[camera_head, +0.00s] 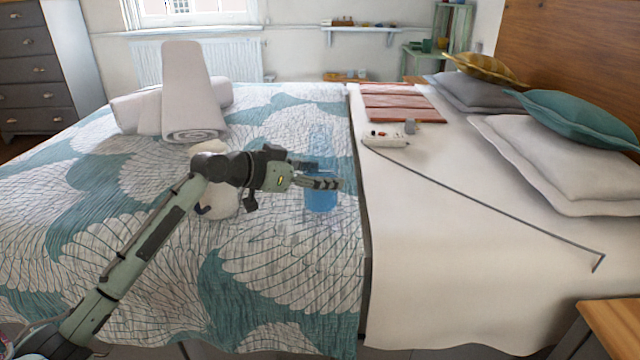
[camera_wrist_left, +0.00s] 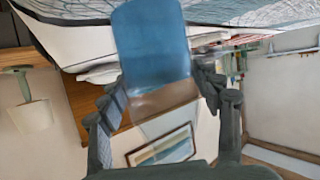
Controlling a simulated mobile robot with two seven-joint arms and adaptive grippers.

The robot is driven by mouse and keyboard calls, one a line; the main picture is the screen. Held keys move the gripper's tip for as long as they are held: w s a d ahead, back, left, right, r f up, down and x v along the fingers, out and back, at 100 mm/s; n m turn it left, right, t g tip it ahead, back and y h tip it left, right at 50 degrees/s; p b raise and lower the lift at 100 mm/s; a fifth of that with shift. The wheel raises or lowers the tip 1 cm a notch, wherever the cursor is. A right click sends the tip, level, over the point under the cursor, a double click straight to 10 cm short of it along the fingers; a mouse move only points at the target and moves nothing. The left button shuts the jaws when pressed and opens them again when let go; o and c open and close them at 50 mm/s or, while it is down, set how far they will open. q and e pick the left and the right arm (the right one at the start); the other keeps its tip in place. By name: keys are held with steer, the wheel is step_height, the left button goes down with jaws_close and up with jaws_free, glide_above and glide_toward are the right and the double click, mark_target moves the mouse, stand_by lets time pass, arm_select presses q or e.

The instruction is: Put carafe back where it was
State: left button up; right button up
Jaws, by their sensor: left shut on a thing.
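The carafe (camera_head: 321,202) is clear glass with blue in its lower part, and it stands upright in the head view over the patterned side of the bed, near the border with the white sheet. My left gripper (camera_head: 325,183) comes in from the left and is shut on the carafe around its middle. In the left wrist view the carafe's blue part (camera_wrist_left: 152,45) lies between the two fingers (camera_wrist_left: 165,92), with its clear part below it in the picture. I cannot tell whether its base touches the bed. My right gripper is not in view.
A white power strip (camera_head: 386,140) with a cord lies on the white sheet (camera_head: 440,260), near red folded cloths (camera_head: 400,104). Pillows (camera_head: 560,160) lie at the right. A wooden table (camera_head: 615,325) stands at the lower right.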

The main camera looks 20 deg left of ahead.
arm_select(q)
steer(key=shift+f, duration=0.95)
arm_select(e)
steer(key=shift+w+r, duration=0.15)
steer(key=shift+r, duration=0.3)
arm_select(q)
steer(key=o, duration=1.4)
steer(key=shift+f, duration=0.3)
steer(key=o, duration=0.5)
steer(key=shift+r, duration=0.1)
